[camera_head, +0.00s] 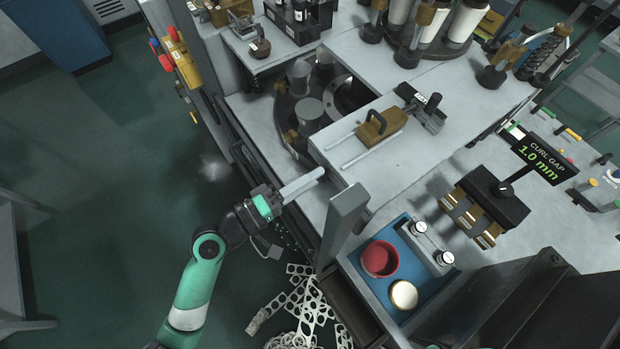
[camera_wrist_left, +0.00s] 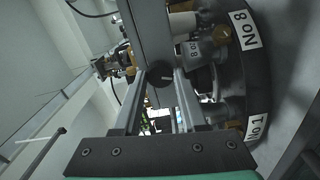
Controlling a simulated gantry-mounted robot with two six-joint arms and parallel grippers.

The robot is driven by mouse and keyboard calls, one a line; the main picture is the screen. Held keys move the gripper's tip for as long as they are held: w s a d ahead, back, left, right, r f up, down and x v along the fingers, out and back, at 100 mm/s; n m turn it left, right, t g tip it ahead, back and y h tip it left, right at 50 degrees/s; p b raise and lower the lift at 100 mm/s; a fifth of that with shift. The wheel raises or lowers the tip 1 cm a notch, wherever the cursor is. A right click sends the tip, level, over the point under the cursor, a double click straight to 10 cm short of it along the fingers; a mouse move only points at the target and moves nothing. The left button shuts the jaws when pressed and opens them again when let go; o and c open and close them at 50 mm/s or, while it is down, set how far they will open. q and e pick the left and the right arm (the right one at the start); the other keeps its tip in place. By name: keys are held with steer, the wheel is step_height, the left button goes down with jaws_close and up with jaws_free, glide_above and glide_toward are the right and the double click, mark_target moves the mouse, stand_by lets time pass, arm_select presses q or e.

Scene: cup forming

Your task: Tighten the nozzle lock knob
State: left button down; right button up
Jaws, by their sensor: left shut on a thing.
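My left gripper (camera_head: 321,172) reaches in from the lower left in the head view, its long pale fingers against the near side of the machine. In the left wrist view the two fingers (camera_wrist_left: 160,80) are shut on a dark round knob (camera_wrist_left: 160,74) with a pale line across its face, which I take as the nozzle lock knob. The knob sits by a grey upright part of the machine. I cannot make it out in the head view, where the fingers and machine edge are in the way. My right gripper is out of view.
A round turret with grey cylinders (camera_head: 309,111) stands behind, its rim labelled No 8 (camera_wrist_left: 243,28) and No 1. A grey post (camera_head: 345,220) stands right of my fingers. Punched scrap (camera_head: 300,310) lies below. A display (camera_head: 541,157) reads 1.0 mm.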

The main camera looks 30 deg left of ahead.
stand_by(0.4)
arm_select(q)
steer(key=shift+c, duration=2.2)
jaws_free()
steer(key=shift+s, duration=0.1)
